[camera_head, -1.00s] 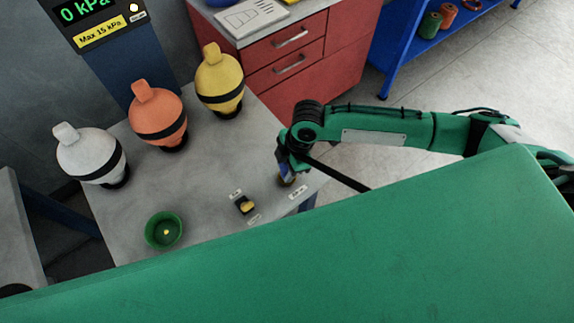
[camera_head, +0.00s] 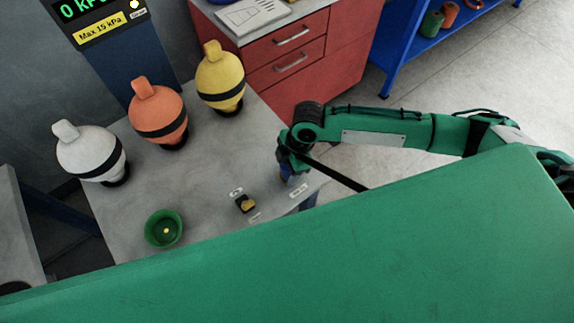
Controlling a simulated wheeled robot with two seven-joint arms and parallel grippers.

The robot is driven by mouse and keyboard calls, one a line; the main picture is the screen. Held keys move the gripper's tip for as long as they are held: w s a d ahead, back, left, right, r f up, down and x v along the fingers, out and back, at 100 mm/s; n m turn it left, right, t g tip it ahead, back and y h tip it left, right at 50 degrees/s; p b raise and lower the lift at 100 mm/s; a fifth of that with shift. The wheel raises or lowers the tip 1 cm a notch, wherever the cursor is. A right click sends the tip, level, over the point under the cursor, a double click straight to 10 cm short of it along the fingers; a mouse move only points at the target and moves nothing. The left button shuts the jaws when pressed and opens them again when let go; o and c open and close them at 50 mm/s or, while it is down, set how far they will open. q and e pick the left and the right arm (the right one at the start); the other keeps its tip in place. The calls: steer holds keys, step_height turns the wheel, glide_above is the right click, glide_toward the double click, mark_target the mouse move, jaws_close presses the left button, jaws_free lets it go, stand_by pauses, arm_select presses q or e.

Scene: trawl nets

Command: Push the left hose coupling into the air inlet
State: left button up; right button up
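I cannot make out a hose coupling or the air inlet in the head view. My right gripper (camera_head: 290,172) is at the right edge of the grey table (camera_head: 215,180), partly hidden by its own wrist; whether its fingers are open or shut, or hold anything, cannot be told. A small dark block with a yellow top (camera_head: 245,204) sits on the table to its lower left, with small white labels around it. A blue pressure stand (camera_head: 130,65) with a "0 kPa" display and a "Max 15 kPa" label stands behind the table. My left gripper is not in view.
A white float (camera_head: 90,152), an orange float (camera_head: 158,112) and a yellow float (camera_head: 220,77) stand along the table's back. A green bowl (camera_head: 163,229) is at the front. A red drawer cabinet (camera_head: 310,55) stands behind. A large green surface covers the foreground.

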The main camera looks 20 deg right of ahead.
steer(key=b+v, duration=0.2)
steer(key=v, duration=1.1)
steer(key=shift+r, duration=0.4)
